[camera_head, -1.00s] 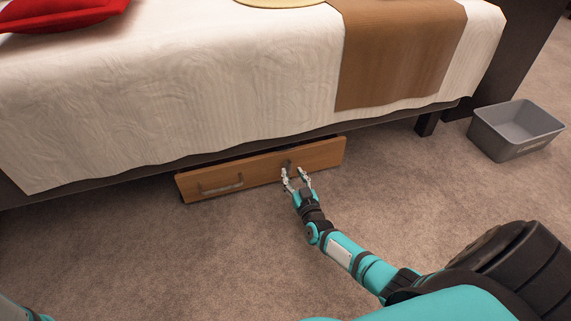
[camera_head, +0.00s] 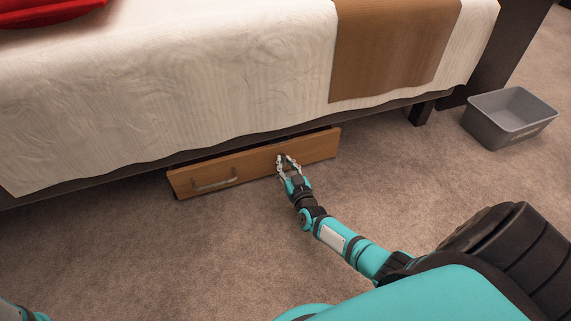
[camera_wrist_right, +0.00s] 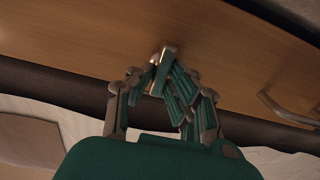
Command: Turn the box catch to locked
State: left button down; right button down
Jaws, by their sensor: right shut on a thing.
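A wooden box (camera_head: 240,168) with a grey bar handle (camera_head: 214,186) on its front juts out from under the bed. My right gripper (camera_head: 285,160) is at the right half of this front. In the right wrist view its fingers (camera_wrist_right: 160,78) are closed around a small metal catch (camera_wrist_right: 167,52) on the wood. The fingers cover much of the catch, so I cannot tell its exact turn. Part of my left arm (camera_head: 20,312) shows at the bottom left corner; its gripper is out of view.
The bed with a white cover (camera_head: 170,80) and brown runner (camera_head: 392,50) overhangs the box. A bed leg (camera_head: 419,113) stands right of it. A grey bin (camera_head: 510,115) stands at the right. The carpet (camera_head: 170,255) in front is clear.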

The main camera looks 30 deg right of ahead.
jog(key=shift+a+r+n+p, duration=0.1)
jog(key=shift+n+p, duration=0.75)
jog(key=shift+n, duration=0.15)
jog(key=shift+n+p, duration=0.45)
jog(key=shift+n, duration=0.35)
jog(key=n+p, duration=0.1)
jog(key=n, duration=0.3)
jog(key=shift+a+n, duration=0.15)
jog(key=shift+n, duration=0.15)
jog(key=n, duration=0.9)
jog(key=shift+w+f, duration=0.1)
jog(key=shift+f, duration=0.3)
jog(key=shift+n, duration=0.5)
jog(key=c, duration=1.3)
grip_release()
